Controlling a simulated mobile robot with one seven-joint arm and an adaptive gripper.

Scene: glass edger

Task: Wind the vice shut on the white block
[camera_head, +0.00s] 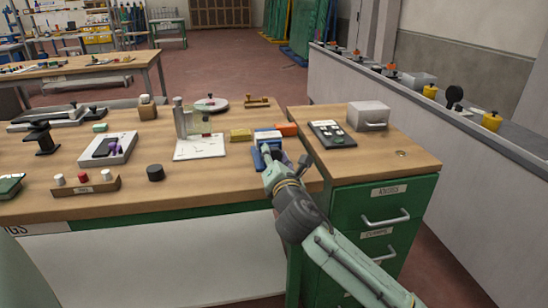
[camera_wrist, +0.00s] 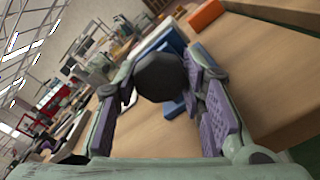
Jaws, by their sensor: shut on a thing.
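The blue vice (camera_head: 257,158) stands near the right end of the wooden bench in the head view, partly hidden by my gripper (camera_head: 272,160). The white block (camera_head: 267,135) shows at its top; whether the jaws touch it cannot be told. In the wrist view, the vice's dark round knob (camera_wrist: 160,78) sits between the purple pads of my gripper (camera_wrist: 164,92), which is shut on it. Blue vice body (camera_wrist: 172,42) shows behind the knob. The screw is hidden.
An orange block (camera_head: 287,129) and a yellow block (camera_head: 240,134) lie close to the vice. A clear-walled stand on a white plate (camera_head: 200,147) is to the left. A green drawer cabinet (camera_head: 350,205) with a grey box (camera_head: 368,116) on top stands to the right.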

